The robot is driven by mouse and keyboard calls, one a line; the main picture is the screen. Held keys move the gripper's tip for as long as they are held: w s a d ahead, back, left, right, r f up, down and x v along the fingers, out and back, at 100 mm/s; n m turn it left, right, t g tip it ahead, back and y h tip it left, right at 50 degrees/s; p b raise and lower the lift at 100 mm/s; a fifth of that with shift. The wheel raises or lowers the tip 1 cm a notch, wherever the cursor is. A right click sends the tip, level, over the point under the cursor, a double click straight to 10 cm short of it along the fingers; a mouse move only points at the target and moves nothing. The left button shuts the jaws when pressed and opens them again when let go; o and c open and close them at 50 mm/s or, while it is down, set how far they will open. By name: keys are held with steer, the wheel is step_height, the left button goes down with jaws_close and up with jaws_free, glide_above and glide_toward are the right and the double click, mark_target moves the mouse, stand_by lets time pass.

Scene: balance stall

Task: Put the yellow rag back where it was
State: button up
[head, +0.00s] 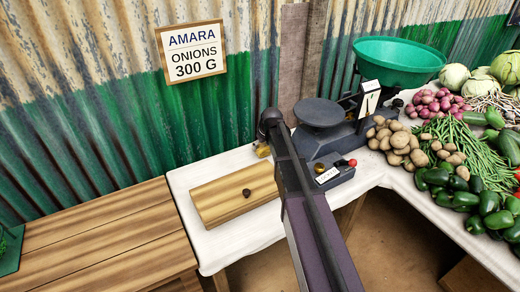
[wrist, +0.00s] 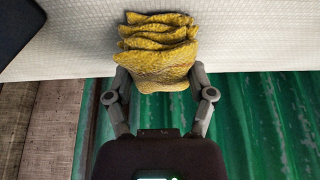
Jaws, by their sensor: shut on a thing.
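The yellow rag (wrist: 158,45) is a folded, crumpled bundle between the fingers of my gripper (wrist: 158,78) in the wrist view. The fingers are shut on its near end, one on each side. Its folded far end lies over the white tablecloth (wrist: 235,45) by the wall; I cannot tell whether it touches the cloth. In the head view a small part of the rag (head: 262,150) shows left of my arm, at the back of the table behind the wooden board; my arm hides the rest and the gripper.
A dark balance scale (head: 318,140) with a green pan (head: 400,60) stands just right of my arm. A wooden board (head: 232,200) with a small dark lump (head: 246,192) lies in front. Potatoes (head: 395,142) and other vegetables fill the right. A green corrugated wall (head: 205,115) closes the back.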

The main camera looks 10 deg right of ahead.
steer(key=shift+f, duration=0.25)
steer(key=o, duration=1)
steer(key=shift+c, duration=0.2)
steer(key=shift+r, duration=0.15)
steer(key=p+v, duration=1.1)
steer(key=v, duration=0.1)
steer(key=shift+r, duration=0.1)
stand_by(0.6)
steer(key=s+a+f+m+g+h, duration=0.1)
steer(key=s+a+m+g, duration=0.1)
steer(key=s, duration=2.2)
steer(key=shift+s+f+m+g, duration=0.2)
steer(key=shift+m+g, duration=0.6)
steer(key=shift+g, duration=0.4)
